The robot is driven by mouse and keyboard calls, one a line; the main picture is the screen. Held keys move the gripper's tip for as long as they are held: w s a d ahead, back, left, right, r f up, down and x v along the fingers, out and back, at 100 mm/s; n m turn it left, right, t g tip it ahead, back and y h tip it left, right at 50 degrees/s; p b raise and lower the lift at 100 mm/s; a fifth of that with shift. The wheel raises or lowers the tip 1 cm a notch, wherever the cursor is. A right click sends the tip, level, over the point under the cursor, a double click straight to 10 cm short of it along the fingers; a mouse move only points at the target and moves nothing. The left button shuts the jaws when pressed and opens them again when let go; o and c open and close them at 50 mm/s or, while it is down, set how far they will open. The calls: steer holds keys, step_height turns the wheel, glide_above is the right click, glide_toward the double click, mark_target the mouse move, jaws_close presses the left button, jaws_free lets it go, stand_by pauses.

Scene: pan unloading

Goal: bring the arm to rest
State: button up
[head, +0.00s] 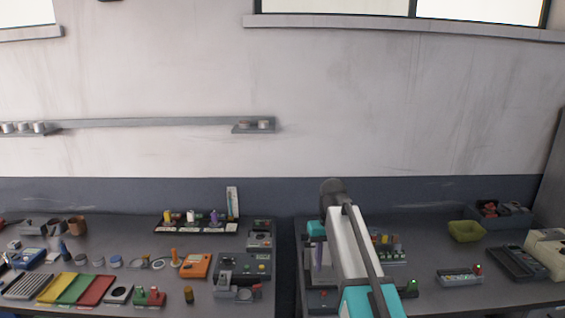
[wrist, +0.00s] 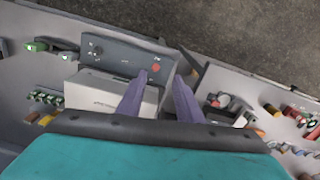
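My gripper (wrist: 160,80) shows in the wrist view as two purple fingers with a clear gap between them. Nothing is held between the fingers. In the head view my gripper (head: 318,264) hangs from the teal wrist, pointing down over the left part of the right bench (head: 440,298). My arm partly hides that part of the bench. In the wrist view a grey control panel (wrist: 117,56) and a light grey box (wrist: 112,97) lie below and beside the left finger. I cannot tell how far above them the fingertips are.
The left bench (head: 130,242) carries coloured plates, an orange meter (head: 196,265) and several small parts. An olive bowl (head: 466,231), a grey crate (head: 500,214) and a keypad device (head: 518,262) stand on the right bench. A narrow gap separates the benches. The space above is open.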

steer(key=s+d+f+g+b, duration=0.1)
steer(key=s+f+g+b, duration=0.15)
steer(key=s+f, duration=0.7)
steer(key=s+f+g+b, duration=0.1)
steer(key=s+f+b, duration=0.15)
steer(key=f, duration=1.45)
steer(key=s+d+f+g+b, duration=0.1)
steer(key=s+f+g+b, duration=0.15)
steer(key=s+f, duration=0.7)
steer(key=s+f+m+b, duration=0.1)
steer(key=s+f+b, duration=0.5)
steer(key=s+f, duration=1.7)
step_height(320, 180, down, 4)
steer(key=shift+s+d+r+m, duration=0.1)
steer(key=shift+s+d+m, duration=0.1)
steer(key=shift+d+m, duration=0.2)
